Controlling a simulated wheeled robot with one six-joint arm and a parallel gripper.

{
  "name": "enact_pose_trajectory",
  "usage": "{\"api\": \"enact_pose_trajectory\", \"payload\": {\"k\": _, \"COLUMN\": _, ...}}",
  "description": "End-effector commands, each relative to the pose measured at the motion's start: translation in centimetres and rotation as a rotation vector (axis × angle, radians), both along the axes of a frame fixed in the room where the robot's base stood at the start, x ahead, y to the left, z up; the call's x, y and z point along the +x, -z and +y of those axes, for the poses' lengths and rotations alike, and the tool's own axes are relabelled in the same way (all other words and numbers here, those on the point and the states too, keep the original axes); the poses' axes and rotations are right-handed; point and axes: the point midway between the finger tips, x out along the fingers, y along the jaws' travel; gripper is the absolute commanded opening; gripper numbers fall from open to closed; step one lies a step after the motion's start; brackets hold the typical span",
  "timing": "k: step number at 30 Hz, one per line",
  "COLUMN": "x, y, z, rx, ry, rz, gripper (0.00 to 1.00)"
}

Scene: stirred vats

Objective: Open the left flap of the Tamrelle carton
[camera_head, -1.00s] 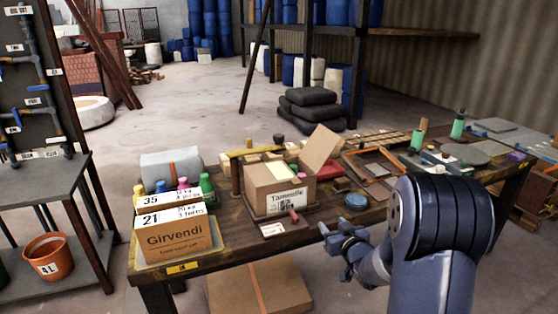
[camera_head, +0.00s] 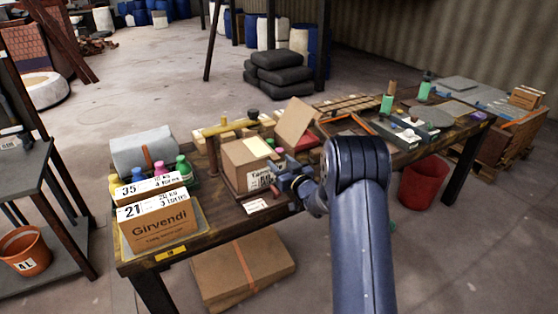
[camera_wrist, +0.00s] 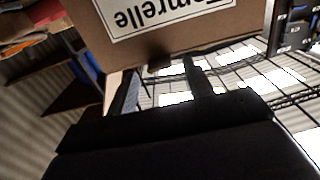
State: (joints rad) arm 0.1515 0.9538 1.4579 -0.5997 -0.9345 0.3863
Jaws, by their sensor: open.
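The Tamrelle carton (camera_head: 240,172) is a brown box standing on the workbench (camera_head: 225,235). One flap (camera_head: 296,122) stands up and leans outward on its right side.
A Girvendi box (camera_head: 160,225) and coloured bottles (camera_head: 184,168) stand left of the carton. A post with a yellow crossbar (camera_head: 222,127) rises close behind its left side. Trays and tools (camera_head: 405,128) fill the bench's right. A red bucket (camera_head: 422,183) stands beyond on the floor.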

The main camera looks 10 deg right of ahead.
Motion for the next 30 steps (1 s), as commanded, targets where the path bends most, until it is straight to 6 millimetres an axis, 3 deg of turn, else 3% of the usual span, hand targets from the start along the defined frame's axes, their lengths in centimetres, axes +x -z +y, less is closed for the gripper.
{"api": "enact_pose_trajectory", "payload": {"k": 6, "x": 1.33, "y": -0.01, "z": 0.46, "rx": 0.0, "ry": 0.0, "rz": 0.0, "gripper": 0.49}}
{"api": "enact_pose_trajectory", "payload": {"k": 15, "x": 1.44, "y": 0.0, "z": 0.49, "rx": 0.0, "ry": 0.001, "rz": 0.0, "gripper": 0.48}}
{"api": "enact_pose_trajectory", "payload": {"k": 30, "x": 1.43, "y": -0.02, "z": 0.48, "rx": 0.0, "ry": 0.001, "rz": 0.0, "gripper": 0.07}}
